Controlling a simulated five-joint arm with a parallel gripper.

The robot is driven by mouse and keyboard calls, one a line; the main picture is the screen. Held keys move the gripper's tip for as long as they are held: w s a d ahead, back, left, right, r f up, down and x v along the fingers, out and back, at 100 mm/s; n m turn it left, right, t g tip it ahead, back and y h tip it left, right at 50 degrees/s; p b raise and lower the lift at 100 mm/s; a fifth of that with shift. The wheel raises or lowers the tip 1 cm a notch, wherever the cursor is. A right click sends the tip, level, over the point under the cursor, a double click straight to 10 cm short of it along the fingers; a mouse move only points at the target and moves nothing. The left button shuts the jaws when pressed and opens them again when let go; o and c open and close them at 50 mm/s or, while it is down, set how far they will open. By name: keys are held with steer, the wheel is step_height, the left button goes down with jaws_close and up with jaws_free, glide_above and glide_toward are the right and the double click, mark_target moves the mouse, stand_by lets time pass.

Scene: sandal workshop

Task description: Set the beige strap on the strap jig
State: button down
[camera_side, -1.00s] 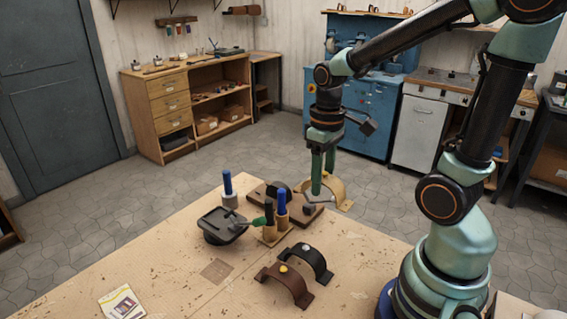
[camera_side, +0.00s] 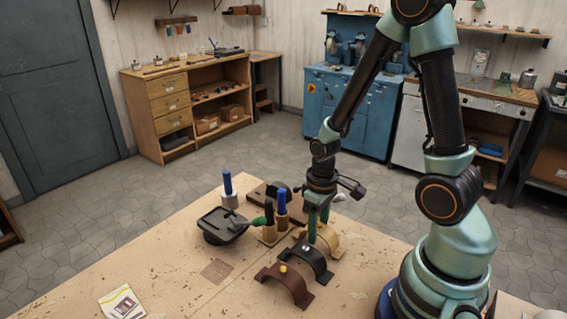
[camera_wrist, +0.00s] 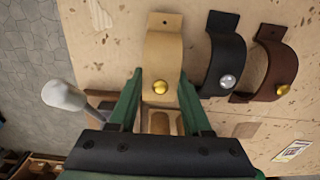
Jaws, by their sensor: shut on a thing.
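The beige strap (camera_side: 328,241) is an arch with flat ends and a gold stud. In the wrist view it runs up from between my fingers (camera_wrist: 163,58). My gripper (camera_side: 318,222) points down and is shut on it. The strap is close beside the black strap, at or just above the table; I cannot tell if it touches. A dark brown board with a black rounded piece (camera_side: 262,192) lies behind to the left, partly hidden by tools and my gripper. I cannot tell for sure which thing is the strap jig.
The black strap (camera_side: 307,261) and the brown strap (camera_side: 287,285) stand in a row toward the front. Tools with blue and black handles stand in wooden holders (camera_side: 270,235) just left. A dark tray (camera_side: 222,224) is further left.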

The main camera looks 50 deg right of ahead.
steer(key=shift+f, duration=0.25)
steer(key=shift+c, duration=1.7)
jaws_free()
steer(key=shift+f, duration=0.1)
step_height(320, 180, up, 12)
steer(key=shift+r, duration=0.1)
steer(key=w+a+r+t, duration=0.1)
steer(key=a+r+t, duration=0.4)
steer(key=r, duration=0.5)
steer(key=shift+w+a, duration=0.15)
steer(key=shift+a, duration=0.3)
steer(key=shift+a+r, duration=0.2)
steer(key=shift+r, duration=0.15)
steer(key=shift+c, duration=0.6)
steer(key=shift+a+r+t, duration=0.1)
steer(key=shift+r+t, duration=0.05)
steer(key=shift+t, duration=0.15)
steer(key=shift+c, duration=1.3)
